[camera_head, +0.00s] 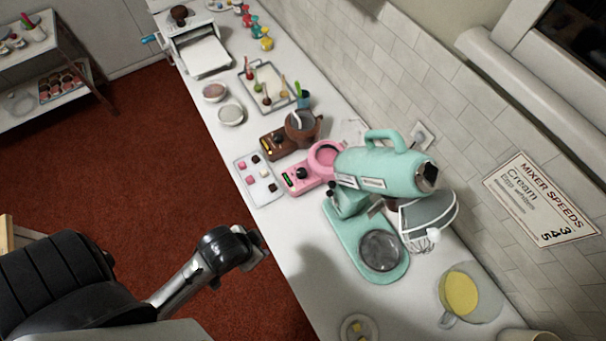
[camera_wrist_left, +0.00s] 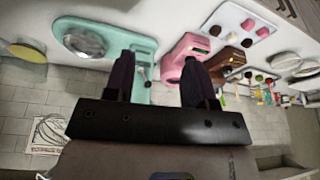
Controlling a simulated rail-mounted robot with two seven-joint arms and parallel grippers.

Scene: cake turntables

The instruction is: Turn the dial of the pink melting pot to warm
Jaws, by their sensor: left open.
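The pink melting pot (camera_head: 290,187) sits on the counter, with its round bowl behind a base that carries a black dial (camera_head: 302,173) and a small green display. The teal mixer hides part of its right side. In the left wrist view, which is upside down, the pot (camera_wrist_left: 186,44) lies beyond the fingers, and its dial is partly hidden by one finger. My left gripper (camera_head: 262,246) is at the counter's front edge, in front of the pot and apart from it. Its two dark fingers (camera_wrist_left: 158,72) are spread and empty. My right gripper is in neither view.
The teal mixer (camera_head: 372,168) stands right of the pot. A brown melting pot (camera_head: 278,143) stands behind-left of it. A tray of sweets (camera_head: 265,193) lies at its left front. A yellow-filled measuring cup (camera_head: 459,294) is near the right wall. Bare counter lies before the mixer.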

